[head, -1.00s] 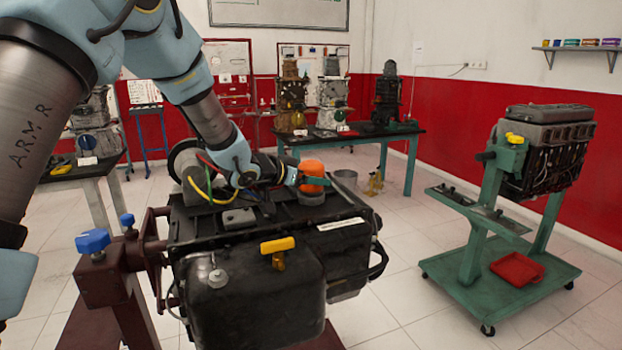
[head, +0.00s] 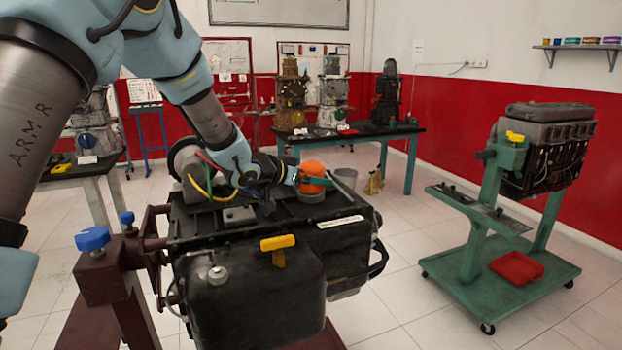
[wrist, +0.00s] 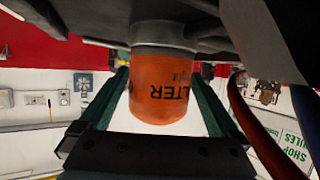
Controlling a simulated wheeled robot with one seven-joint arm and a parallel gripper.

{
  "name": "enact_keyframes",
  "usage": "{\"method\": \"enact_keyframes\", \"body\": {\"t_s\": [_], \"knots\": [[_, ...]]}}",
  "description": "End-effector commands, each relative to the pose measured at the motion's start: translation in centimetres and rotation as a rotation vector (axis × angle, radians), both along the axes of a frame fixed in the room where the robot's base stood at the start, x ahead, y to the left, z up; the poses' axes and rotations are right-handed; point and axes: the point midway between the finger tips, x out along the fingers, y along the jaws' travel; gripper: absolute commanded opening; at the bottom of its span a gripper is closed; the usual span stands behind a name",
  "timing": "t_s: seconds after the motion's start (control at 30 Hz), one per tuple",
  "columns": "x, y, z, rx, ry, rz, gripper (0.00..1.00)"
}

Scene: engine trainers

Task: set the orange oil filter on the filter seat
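The orange oil filter (head: 313,168) stands upright on the grey round filter seat (head: 311,195) on top of the black engine. The wrist view is upside down: the filter (wrist: 162,85), with dark lettering, meets the seat (wrist: 165,35) at the top of the picture. My gripper (head: 316,183) reaches in from the left at the filter's lower part. In the wrist view its teal fingers (wrist: 159,76) lie on both sides of the filter, with light gaps showing between them and it. The gripper looks open around the filter. The far finger is mostly hidden in the head view.
The black engine (head: 250,290) carries a yellow handle (head: 278,247) at its front. A blue knob (head: 92,239) sits on the dark red stand at left. A green engine trolley (head: 500,270) is at right, with clear floor between.

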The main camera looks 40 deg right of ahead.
Motion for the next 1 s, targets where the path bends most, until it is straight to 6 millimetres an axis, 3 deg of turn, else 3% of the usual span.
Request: {"method": "enact_keyframes", "body": {"t_s": [0.37, 0.8, 1.0], "knots": [[0.0, 0.8, 0.1, 0.002, 0.0, 0.001, 1.0], [-0.6, 8.1, 3.2, -0.001, -0.002, 0.002, 1.0], [-0.8, 9.8, 3.9, 0.0, 0.0, 0.001, 1.0]]}}
